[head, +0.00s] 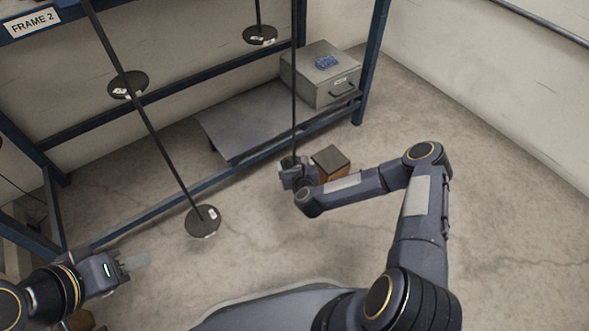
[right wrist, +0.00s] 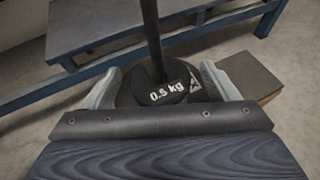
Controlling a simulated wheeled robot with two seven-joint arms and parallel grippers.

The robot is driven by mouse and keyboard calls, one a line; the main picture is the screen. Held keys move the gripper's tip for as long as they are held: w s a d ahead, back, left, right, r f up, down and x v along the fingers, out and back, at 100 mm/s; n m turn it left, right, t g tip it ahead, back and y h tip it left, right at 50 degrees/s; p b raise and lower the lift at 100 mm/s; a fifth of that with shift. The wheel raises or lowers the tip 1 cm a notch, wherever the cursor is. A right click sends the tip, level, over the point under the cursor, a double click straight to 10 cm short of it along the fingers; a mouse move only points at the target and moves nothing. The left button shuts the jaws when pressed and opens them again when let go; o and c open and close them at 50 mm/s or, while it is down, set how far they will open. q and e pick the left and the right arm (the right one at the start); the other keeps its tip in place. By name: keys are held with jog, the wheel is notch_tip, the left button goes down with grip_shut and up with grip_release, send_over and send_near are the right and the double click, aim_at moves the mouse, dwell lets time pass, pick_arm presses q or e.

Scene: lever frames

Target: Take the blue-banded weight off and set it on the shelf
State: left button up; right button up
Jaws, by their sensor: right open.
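A dark round weight marked "0.5 kg" (right wrist: 168,92) hangs at the low end of a thin rod (head: 294,90). I make out no blue band on it. My right gripper (head: 293,178) is open, with one finger on each side of this weight; in the right wrist view the fingers (right wrist: 163,85) stand beside it, and contact cannot be told. Other dark weights show on rods: one at mid-height (head: 128,85), one low (head: 202,221) and one at the top (head: 260,35). My left gripper (head: 130,268) is low at the left, away from the weights; its jaw gap is not clear.
A grey shelf plate (head: 250,125) lies in the blue frame (head: 372,60). A grey metal box (head: 320,75) with a small blue item (head: 327,62) on top stands at its right end. A brown block (head: 330,160) is close beside my right gripper. The floor at right is clear.

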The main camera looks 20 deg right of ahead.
aim_at(294, 157)
jog(key=shift+w, duration=0.25)
jog(key=c, duration=1.2)
jog(key=shift+r, duration=0.15)
jog(key=shift+r+p, duration=0.55)
jog(key=shift+r, duration=0.05)
notch_tip(294, 157, up, 2)
jog(key=shift+r+p, duration=0.2)
jog(key=shift+p, duration=0.5)
jog(key=shift+s+d+p, duration=0.7)
jog(key=shift+s+d, duration=0.3)
jog(key=shift+s, duration=1.8)
jog(key=shift+s+d+p, duration=0.65)
jog(key=shift+s+d, duration=0.4)
jog(key=shift+s, duration=1.8)
jog(key=shift+s+d+p, duration=0.7)
jog(key=shift+s+d, duration=0.3)
jog(key=shift+s, duration=1.8)
